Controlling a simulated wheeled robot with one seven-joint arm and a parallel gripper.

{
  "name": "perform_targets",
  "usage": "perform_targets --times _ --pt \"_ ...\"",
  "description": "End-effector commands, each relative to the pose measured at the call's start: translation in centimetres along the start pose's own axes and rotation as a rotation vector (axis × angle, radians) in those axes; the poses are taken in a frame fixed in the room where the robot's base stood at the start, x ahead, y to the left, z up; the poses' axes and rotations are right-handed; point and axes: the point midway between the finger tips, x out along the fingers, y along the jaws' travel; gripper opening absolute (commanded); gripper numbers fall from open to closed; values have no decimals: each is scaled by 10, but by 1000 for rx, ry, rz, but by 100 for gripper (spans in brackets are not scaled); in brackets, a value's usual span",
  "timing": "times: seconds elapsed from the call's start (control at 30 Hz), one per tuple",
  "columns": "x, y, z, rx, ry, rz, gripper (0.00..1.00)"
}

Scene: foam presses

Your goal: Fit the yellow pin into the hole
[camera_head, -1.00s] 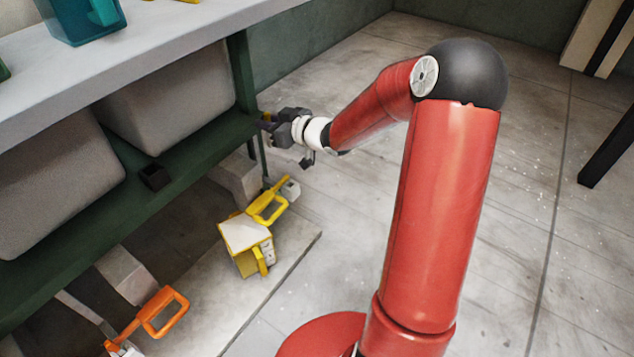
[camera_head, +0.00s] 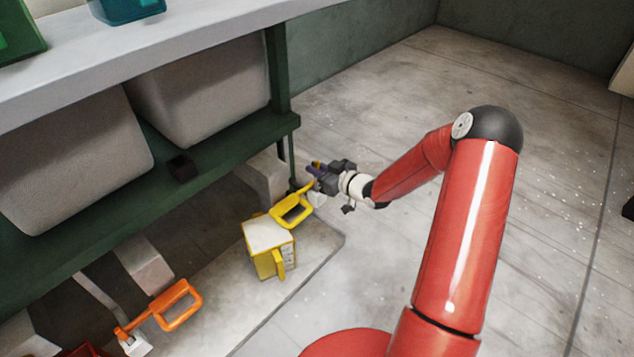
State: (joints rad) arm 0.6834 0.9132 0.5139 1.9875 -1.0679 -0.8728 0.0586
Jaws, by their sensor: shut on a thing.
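My gripper (camera_head: 324,178) is at the far right end of the yellow-handled press, close above its pale end block (camera_head: 316,199). Its dark jaws are shut on a small yellow piece, which I take to be the yellow pin (camera_head: 316,164); only a bit of it shows. The press's yellow handle (camera_head: 292,212) lies tilted just left of and below the gripper. I cannot tell whether the pin touches the press. The hole cannot be made out; the gripper and the small scale hide this area.
A yellow box with a white top (camera_head: 268,236) stands in front of the handle on a pale floor slab (camera_head: 215,322). An orange handle (camera_head: 176,305) is at lower left. The green bench frame (camera_head: 225,147) with grey bins is close behind. Open floor lies right.

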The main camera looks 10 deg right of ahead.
Motion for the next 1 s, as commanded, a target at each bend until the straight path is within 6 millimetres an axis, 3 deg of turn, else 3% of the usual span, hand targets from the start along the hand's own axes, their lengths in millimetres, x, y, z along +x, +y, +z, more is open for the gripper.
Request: perform_targets --times 0.37,0.77,0.8,0.93,1.0 --pt "9 0 42 2 1 0 0" --pt "10 0 48 0 1 0 0" --pt "10 0 47 0 0 0 18" --pt "9 0 46 0 0 0 35" --pt "9 0 46 0 0 0 35"
